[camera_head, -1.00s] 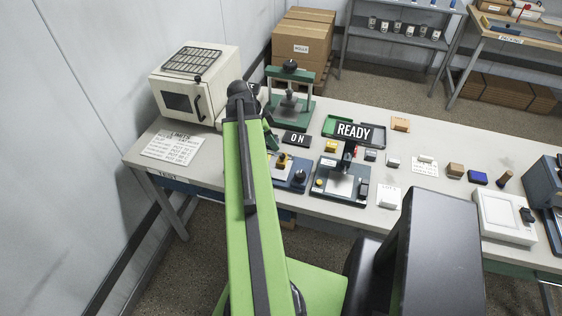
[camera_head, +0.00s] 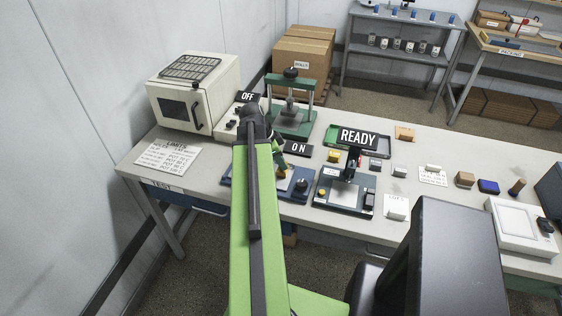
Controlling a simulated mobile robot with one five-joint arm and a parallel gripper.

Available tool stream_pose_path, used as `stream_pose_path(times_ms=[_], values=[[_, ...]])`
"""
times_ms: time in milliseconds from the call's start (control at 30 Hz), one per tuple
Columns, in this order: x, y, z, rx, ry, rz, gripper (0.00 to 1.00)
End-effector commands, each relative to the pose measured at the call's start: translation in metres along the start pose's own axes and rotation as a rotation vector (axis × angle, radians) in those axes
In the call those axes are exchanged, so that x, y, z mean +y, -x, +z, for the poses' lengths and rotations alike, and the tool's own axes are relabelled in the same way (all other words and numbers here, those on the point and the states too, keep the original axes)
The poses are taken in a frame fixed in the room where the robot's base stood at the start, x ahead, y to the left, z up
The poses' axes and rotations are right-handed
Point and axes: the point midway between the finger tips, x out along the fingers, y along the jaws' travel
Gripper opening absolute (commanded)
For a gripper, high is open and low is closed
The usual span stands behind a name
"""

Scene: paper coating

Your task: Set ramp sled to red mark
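I cannot make out a ramp sled or a red mark with certainty.
A cream oven (camera_head: 185,98) and a limits sheet (camera_head: 168,154) are at the bench's left. A green press (camera_head: 291,122) stands behind, with an "OFF" sign (camera_head: 248,97) nearby. Small blocks, cards and a white scale-like box (camera_head: 520,228) lie to the right.

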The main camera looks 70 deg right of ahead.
Motion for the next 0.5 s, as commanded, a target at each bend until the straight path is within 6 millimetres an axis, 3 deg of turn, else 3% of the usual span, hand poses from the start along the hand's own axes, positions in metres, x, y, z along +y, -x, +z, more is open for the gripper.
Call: stream_pose_path(times_ms=[167, 500], values=[[0.0001, -0.0001, -0.0002, 0.000, 0.000, 0.000, 0.00], [0.0002, -0.0003, -0.0003, 0.000, -0.001, 0.001, 0.00]])
